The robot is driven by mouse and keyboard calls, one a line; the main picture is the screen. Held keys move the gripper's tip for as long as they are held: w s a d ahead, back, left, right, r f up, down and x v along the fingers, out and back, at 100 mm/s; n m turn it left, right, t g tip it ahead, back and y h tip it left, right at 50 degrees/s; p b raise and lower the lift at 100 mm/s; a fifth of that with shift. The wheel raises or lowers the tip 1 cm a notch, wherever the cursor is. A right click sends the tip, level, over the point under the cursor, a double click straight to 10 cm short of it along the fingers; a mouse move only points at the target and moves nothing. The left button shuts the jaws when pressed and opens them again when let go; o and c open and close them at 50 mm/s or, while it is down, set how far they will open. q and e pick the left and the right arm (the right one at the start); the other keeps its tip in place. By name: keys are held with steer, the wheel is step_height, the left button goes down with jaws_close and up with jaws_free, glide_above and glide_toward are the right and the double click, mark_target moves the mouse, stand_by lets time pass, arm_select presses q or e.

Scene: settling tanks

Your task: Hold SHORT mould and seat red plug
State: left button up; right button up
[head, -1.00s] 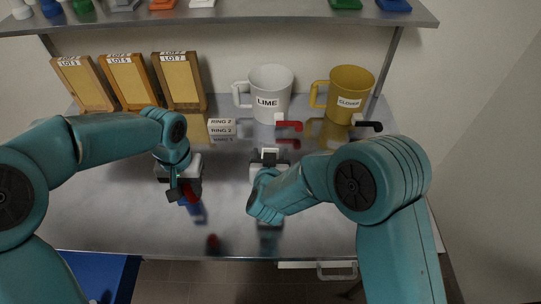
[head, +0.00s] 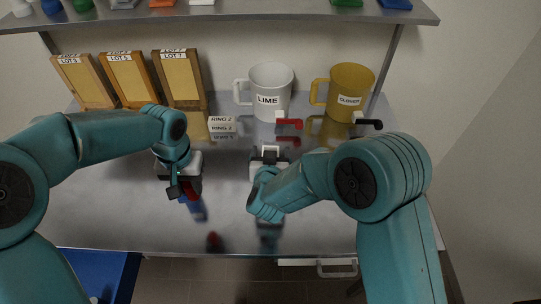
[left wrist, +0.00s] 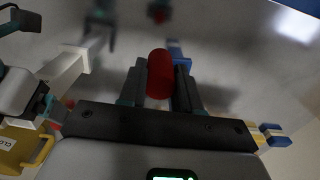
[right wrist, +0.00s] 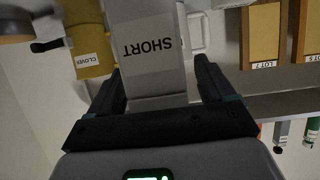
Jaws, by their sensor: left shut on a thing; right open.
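The red plug (left wrist: 159,75) is between the closed fingers of my left gripper (left wrist: 157,88). In the head view the plug (head: 190,190) shows as a small red piece at the left gripper (head: 181,190), above the steel table. The SHORT mould (right wrist: 150,45) is a pale block with its label upside down in the right wrist view. My right gripper (right wrist: 160,70) is open, with a finger on either side of the mould; contact cannot be told. A pale block, likely this mould, shows in the left wrist view (left wrist: 65,72). In the head view my right arm hides the right fingertips.
Several wooden LOT frames (head: 180,80) lean at back left, near the RING labels (head: 222,124). Red (head: 289,123) and black (head: 368,123) handles stick out by the mugs. The table's front is mostly clear.

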steer(key=v, duration=1.2)
steer(key=shift+c, duration=0.4)
steer(key=w+f+m, duration=0.1)
steer(key=w+m, duration=0.2)
steer(key=m, duration=0.9)
steer(key=w+f+m, duration=0.2)
steer(key=w+m, duration=0.2)
steer(key=m, duration=0.8)
steer(key=w+f+m, duration=0.1)
steer(key=w+m, duration=0.3)
steer(key=m, duration=0.8)
steer(key=shift+d+f, duration=0.15)
steer(key=shift+f, duration=0.2)
